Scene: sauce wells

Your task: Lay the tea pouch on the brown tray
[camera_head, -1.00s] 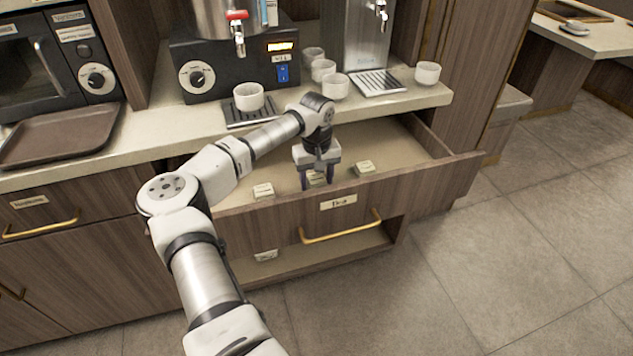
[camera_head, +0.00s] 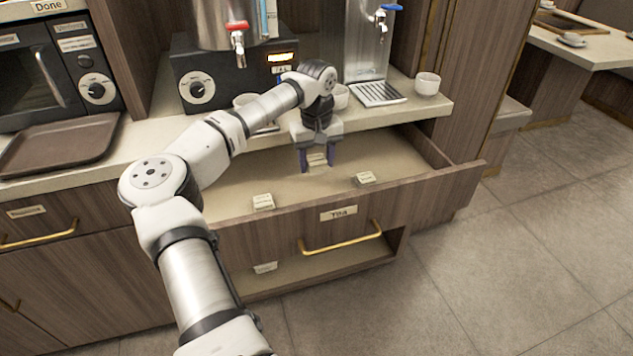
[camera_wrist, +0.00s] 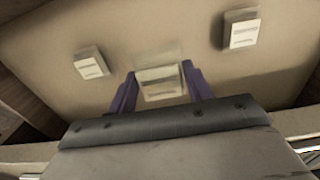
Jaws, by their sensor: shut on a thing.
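My gripper (camera_head: 317,168) is over the open tea drawer, fingers pointing down. It is shut on a small pale tea pouch (camera_head: 317,160), which sits between the two purple fingers. The pouch also shows between the fingertips in the wrist view (camera_wrist: 160,82), held a little above the drawer floor. The brown tray (camera_head: 62,143) lies on the counter at the left, in front of the microwave, and looks empty. Two similar pouches lie in the drawer, one at front left (camera_head: 263,201) and one at right (camera_head: 365,178).
The open drawer (camera_head: 285,228) has a raised front panel with a brass handle. Cups (camera_head: 427,84), a drip tray (camera_head: 377,93) and a black dispenser (camera_head: 196,88) stand on the counter behind. A small pale item (camera_head: 265,267) shows in the shelf below the drawer.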

